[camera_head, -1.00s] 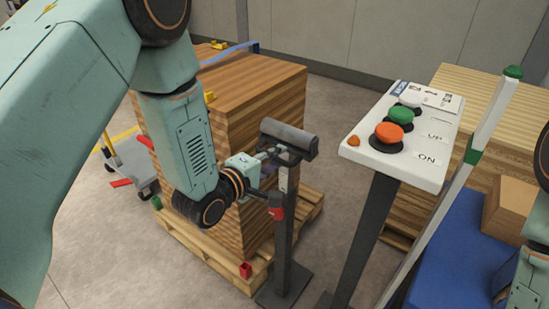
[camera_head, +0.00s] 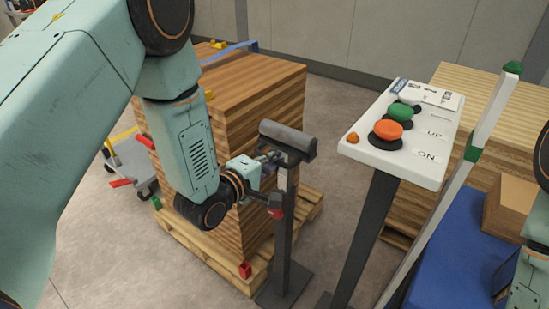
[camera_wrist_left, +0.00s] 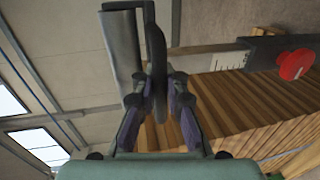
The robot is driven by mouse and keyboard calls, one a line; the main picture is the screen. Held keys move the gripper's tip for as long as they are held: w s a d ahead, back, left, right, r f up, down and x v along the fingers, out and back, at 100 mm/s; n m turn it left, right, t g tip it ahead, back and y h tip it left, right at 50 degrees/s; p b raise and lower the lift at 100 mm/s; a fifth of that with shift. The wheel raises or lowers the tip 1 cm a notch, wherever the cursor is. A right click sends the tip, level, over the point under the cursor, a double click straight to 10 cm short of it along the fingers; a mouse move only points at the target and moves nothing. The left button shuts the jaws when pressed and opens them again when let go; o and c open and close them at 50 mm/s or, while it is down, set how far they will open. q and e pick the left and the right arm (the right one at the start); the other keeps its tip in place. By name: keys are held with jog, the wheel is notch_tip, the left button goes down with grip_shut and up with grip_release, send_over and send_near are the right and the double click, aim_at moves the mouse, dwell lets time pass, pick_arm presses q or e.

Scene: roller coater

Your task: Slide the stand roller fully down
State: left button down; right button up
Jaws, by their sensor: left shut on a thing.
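The stand roller (camera_head: 288,141) is a dark grey horizontal cylinder on top of a thin dark post (camera_head: 286,235) with a flat foot. A red knob (camera_head: 277,213) is on the post below it; it also shows in the left wrist view (camera_wrist_left: 296,64). My left gripper (camera_head: 268,161) is just below the roller, beside the post top. In the left wrist view, its fingers (camera_wrist_left: 158,98) are shut on a dark curved piece of the roller's holder (camera_wrist_left: 157,50). The grey roller (camera_wrist_left: 122,50) shows beyond the fingers. My right gripper is not clearly seen; only part of my right arm shows at the right edge.
A control panel (camera_head: 402,165) with orange, green and white buttons stands close on the right. A wooden stack (camera_head: 265,85) on a pallet (camera_head: 210,250) stands right behind the roller. A blue surface (camera_head: 465,240) is at lower right. Grey floor is open at lower left.

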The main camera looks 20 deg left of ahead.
pick_arm(q)
notch_tip(320, 180, down, 6)
jog(key=b, duration=0.1)
jog(key=shift+s, duration=0.35)
jog(key=shift+a, duration=0.1)
jog(key=c, duration=1.8)
grip_release()
jog(key=o, duration=0.3)
jog(key=shift+a+r, duration=0.1)
jog(key=shift+o, duration=0.5)
jog(key=shift+w+r, duration=0.1)
jog(key=shift+w, duration=0.05)
